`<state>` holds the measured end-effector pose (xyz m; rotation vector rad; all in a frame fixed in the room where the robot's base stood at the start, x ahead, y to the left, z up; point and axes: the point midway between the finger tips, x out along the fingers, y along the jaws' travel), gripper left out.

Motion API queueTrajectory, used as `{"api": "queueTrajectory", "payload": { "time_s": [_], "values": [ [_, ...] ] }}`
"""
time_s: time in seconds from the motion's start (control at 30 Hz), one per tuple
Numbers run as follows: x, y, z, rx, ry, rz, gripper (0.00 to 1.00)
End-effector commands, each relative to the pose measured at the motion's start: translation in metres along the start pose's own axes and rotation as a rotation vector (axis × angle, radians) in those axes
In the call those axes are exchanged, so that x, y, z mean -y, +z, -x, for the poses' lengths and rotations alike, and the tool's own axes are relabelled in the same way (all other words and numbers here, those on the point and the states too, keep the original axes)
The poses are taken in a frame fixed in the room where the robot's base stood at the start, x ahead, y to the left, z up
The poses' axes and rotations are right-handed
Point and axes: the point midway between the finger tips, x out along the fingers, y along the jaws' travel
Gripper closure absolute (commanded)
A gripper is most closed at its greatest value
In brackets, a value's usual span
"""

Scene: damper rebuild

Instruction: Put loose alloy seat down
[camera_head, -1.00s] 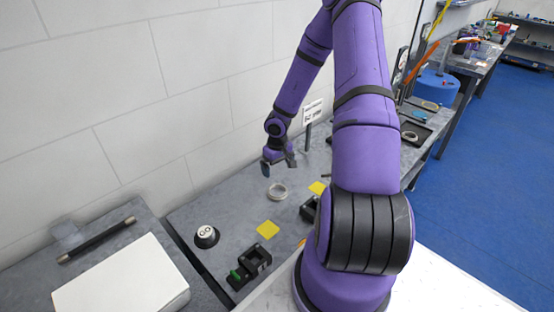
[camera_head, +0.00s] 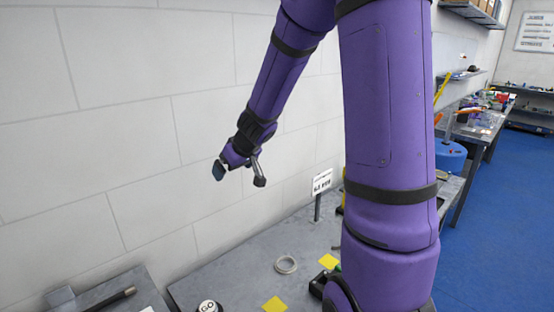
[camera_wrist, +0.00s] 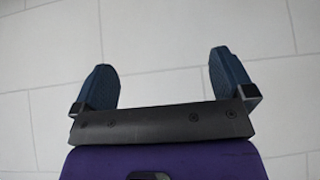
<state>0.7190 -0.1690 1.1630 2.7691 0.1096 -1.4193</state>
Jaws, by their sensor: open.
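A pale metal ring (camera_head: 286,264), which looks like the alloy seat, lies flat on the grey bench top (camera_head: 236,272) in the head view. My gripper (camera_head: 239,174) is well above the bench, up and to the left of the ring, in front of the white wall. Its two fingers are spread with nothing between them. The wrist view shows the open fingers (camera_wrist: 165,82) against the wall only. The ring is not in the wrist view.
Yellow squares (camera_head: 275,304) lie near the ring, with a black block (camera_head: 318,284) to its right. A small sign (camera_head: 321,183) stands on a post at the back. A round black-and-white piece (camera_head: 208,306) sits at the lower edge. My arm hides the bench's right part.

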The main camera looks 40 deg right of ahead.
Motion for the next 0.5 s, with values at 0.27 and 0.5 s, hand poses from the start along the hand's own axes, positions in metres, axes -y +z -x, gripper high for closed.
{"api": "queueTrajectory", "payload": {
  "time_s": [0.27,0.5],
  "values": [
    [0.069,-0.005,0.082,-0.016,-0.096,0.046,0.00],
    [0.111,0.019,0.150,0.031,-0.133,0.059,0.00]
  ]
}}
